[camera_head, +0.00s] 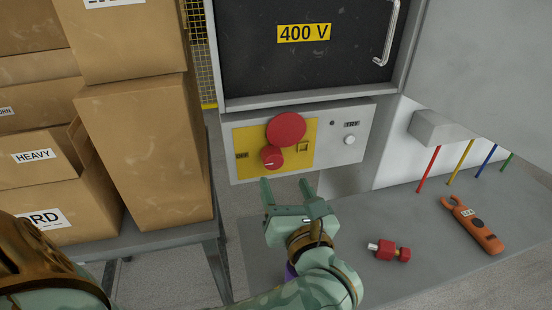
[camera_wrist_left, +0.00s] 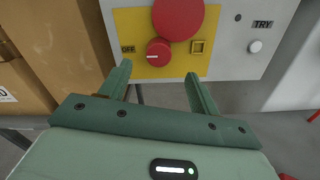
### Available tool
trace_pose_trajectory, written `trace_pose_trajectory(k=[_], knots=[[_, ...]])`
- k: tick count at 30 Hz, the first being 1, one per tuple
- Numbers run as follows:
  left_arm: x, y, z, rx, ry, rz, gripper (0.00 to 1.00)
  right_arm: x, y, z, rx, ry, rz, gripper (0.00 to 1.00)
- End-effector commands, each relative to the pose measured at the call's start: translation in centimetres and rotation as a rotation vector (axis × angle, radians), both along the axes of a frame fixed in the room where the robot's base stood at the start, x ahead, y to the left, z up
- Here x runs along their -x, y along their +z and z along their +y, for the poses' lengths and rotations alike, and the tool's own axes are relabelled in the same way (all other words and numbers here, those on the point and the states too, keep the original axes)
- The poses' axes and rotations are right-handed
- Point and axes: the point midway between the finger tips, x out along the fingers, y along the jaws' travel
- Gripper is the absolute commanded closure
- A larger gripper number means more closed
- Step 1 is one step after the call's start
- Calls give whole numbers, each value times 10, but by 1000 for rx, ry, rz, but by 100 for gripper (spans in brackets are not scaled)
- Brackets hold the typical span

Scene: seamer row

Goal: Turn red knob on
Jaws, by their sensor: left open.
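The red knob (camera_head: 272,157) is the small one, with a pale line on it, on the yellow plate (camera_head: 252,138) of a grey panel. A larger red disc (camera_head: 287,129) sits just above and right of it. In the left wrist view the knob (camera_wrist_left: 158,52) shows close to an "OFF" label (camera_wrist_left: 128,49) on its left, its pale line lying about level. My left gripper (camera_head: 286,186) is open and empty, below the knob and apart from it. In the wrist view its two fingers (camera_wrist_left: 158,72) stand either side of the knob's lower end. My right gripper is not in view.
Stacked cardboard boxes (camera_head: 160,150) stand close on the left. A grey bench (camera_head: 420,245) at the right bears a red lock-like piece (camera_head: 398,254) and an orange clamp meter (camera_head: 472,224). A dark "400 V" door (camera_head: 310,60) with a handle (camera_head: 387,35) is above the panel.

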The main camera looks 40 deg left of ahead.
Motion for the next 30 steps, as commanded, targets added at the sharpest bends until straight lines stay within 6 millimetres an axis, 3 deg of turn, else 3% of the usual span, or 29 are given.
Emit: trace_pose_trajectory(k=[4,10,15,24,30], knots=[[-25,-1,30,-6,3,-2,38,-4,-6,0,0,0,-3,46],[-49,-1,58,-6,3,0,38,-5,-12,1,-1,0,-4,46],[-58,-1,69,-2,2,1,38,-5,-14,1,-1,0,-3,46],[-60,0,71,-2,2,1,38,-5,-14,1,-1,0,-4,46],[-60,0,71,-2,2,1,93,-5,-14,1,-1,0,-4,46]])
